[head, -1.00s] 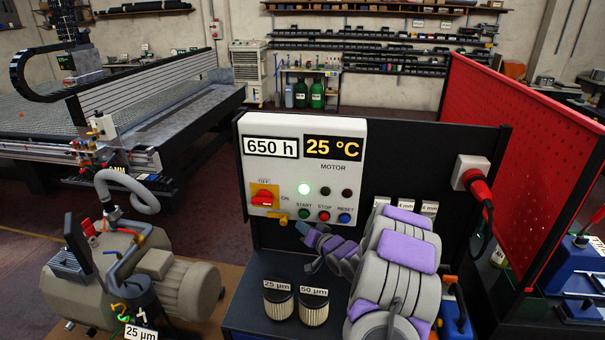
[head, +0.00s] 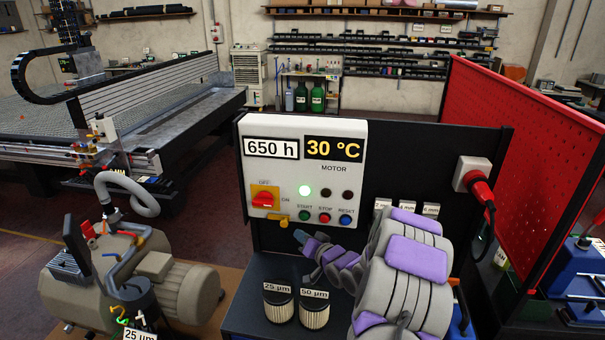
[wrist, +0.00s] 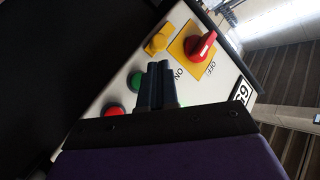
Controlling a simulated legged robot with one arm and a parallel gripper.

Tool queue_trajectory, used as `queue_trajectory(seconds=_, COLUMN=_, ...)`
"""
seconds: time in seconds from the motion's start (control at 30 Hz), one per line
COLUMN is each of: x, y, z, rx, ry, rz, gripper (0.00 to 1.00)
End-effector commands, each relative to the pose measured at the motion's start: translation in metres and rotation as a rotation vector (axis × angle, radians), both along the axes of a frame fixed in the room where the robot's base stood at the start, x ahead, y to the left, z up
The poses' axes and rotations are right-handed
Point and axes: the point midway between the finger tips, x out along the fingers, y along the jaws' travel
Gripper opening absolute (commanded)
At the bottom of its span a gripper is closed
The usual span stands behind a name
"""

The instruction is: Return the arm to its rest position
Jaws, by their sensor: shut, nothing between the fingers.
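My gripper (head: 301,237) is at the end of my grey and purple arm, in front of the lower part of the white motor control panel (head: 344,130). In the wrist view its two dark fingers (wrist: 157,84) are together, with nothing between them. The panel's red rotary switch (head: 263,200) on a yellow plate shows also in the wrist view (wrist: 201,46). The displays read 650 h and 30 °C. I cannot tell the exact gap between the fingertips and the panel.
Two filters (head: 279,303) marked 25 µm and 50 µm stand on the dark bench by my arm. A pump (head: 165,285) sits at left. A red plug (head: 478,186) and a red perforated board (head: 530,165) are at right. Open floor lies behind the pump.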

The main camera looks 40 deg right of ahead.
Motion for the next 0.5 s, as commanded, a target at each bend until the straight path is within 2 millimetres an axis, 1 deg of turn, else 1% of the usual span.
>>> queue_trajectory(seconds=0.33, x=0.001, y=0.002, z=0.001, rx=-0.005, ry=0.007, rz=0.002, gripper=0.0)
queue_trajectory(seconds=0.43, x=0.005, y=0.009, z=0.002, rx=-0.032, ry=0.053, rz=0.006, gripper=0.0)
queue_trajectory(seconds=0.5, x=0.009, y=0.02, z=0.006, rx=-0.07, ry=0.111, rz=0.011, gripper=0.0)
